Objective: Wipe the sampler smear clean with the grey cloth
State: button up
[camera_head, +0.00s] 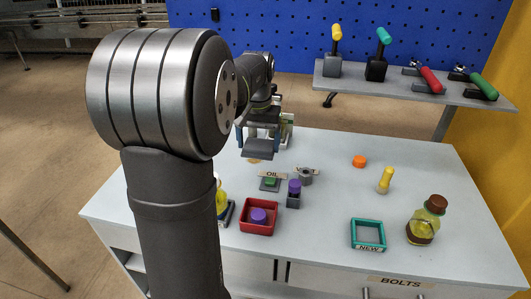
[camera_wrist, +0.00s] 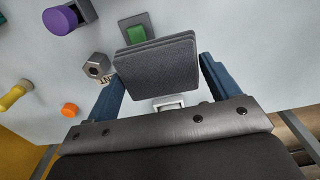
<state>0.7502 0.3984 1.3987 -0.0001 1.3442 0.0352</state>
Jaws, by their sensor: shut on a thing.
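My gripper (camera_head: 259,140) is shut on the grey cloth (camera_head: 257,150), a dark folded pad held between its blue fingers. The wrist view shows the cloth (camera_wrist: 158,70) between the fingers of the gripper (camera_wrist: 163,90). In the head view the cloth is over the far left part of the table. A small tan smear (camera_head: 254,161) shows on the table just below the cloth's near edge, partly hidden by it. I cannot tell whether the cloth touches the table. The smear does not show in the wrist view.
A red tray (camera_head: 272,228) and teal frame (camera_head: 383,235) are in front. An orange cap (camera_head: 359,161), yellow piece (camera_head: 385,180) and bottle (camera_head: 425,222) stand right.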

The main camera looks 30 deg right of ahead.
send_over(266, 162)
jog(key=w+a, duration=0.5)
notch_tip(266, 162, down, 2)
jog(key=shift+w+f, duration=0.1)
jog(key=shift+f, duration=3.35)
jog(key=shift+s+d+f, duration=0.2)
jog(key=shift+s+f, duration=0.05)
jog(key=shift+f, duration=0.2)
jog(key=shift+s+d+f, duration=0.2)
jog(key=shift+f, duration=0.25)
jog(key=shift+c, duration=0.3)
jog(key=shift+s+d, duration=2.05)
jog(key=shift+d, duration=0.05)
jog(key=w+a, duration=0.5)
jog(key=shift+a, duration=0.1)
notch_tip(266, 162, up, 8)
jog(key=shift+r, duration=0.15)
